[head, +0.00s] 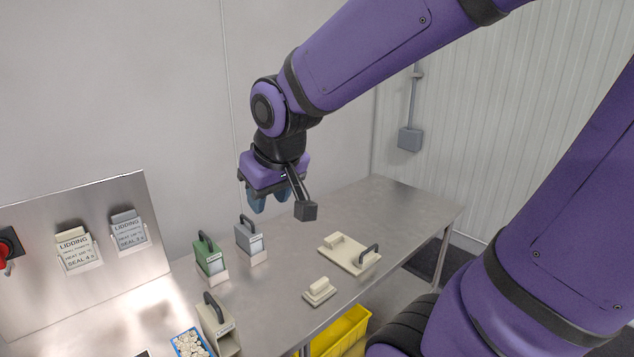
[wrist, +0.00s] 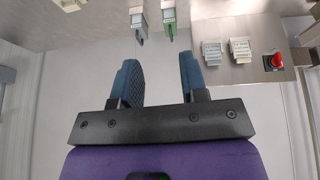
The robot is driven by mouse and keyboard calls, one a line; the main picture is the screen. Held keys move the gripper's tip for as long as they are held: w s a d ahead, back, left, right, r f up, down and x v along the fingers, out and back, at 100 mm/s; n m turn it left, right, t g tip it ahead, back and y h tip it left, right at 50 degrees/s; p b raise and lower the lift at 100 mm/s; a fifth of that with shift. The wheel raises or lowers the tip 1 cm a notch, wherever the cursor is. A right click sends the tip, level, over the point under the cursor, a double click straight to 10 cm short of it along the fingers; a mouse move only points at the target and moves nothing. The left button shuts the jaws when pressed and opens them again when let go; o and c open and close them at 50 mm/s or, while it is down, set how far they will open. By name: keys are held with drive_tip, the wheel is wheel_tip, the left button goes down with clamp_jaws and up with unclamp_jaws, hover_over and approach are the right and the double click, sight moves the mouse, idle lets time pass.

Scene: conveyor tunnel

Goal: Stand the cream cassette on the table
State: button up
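The cream cassette (head: 226,341), with a dark handle on top, stands upright at the lower left in the head view, partly cut by the frame's bottom edge. A grey cassette (head: 243,237) and a green cassette (head: 207,261) stand upright behind it on the metal table (head: 405,205). My gripper (head: 270,200) hangs above the back of the table, fingers down, above and right of the grey cassette. In the wrist view my gripper (wrist: 158,65) has its fingers apart with nothing between them. The grey (wrist: 139,20) and green (wrist: 169,18) cassettes show beyond the fingertips.
A flat cream plate (head: 352,262) with a block and dark handle lies on the table at right. A small cream block (head: 319,293) lies nearer. A blue tray (head: 178,344) holds white pieces. A panel (head: 45,205) carries two label plaques and a red knob. A yellow crate (head: 342,333) sits below.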

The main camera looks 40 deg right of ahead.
drive_tip(key=s+d+r, duration=0.1)
drive_tip(key=s+r, duration=0.4)
drive_tip(key=s, duration=0.6)
drive_tip(key=shift+r+y, duration=0.25)
drive_tip(key=shift+y, duration=0.05)
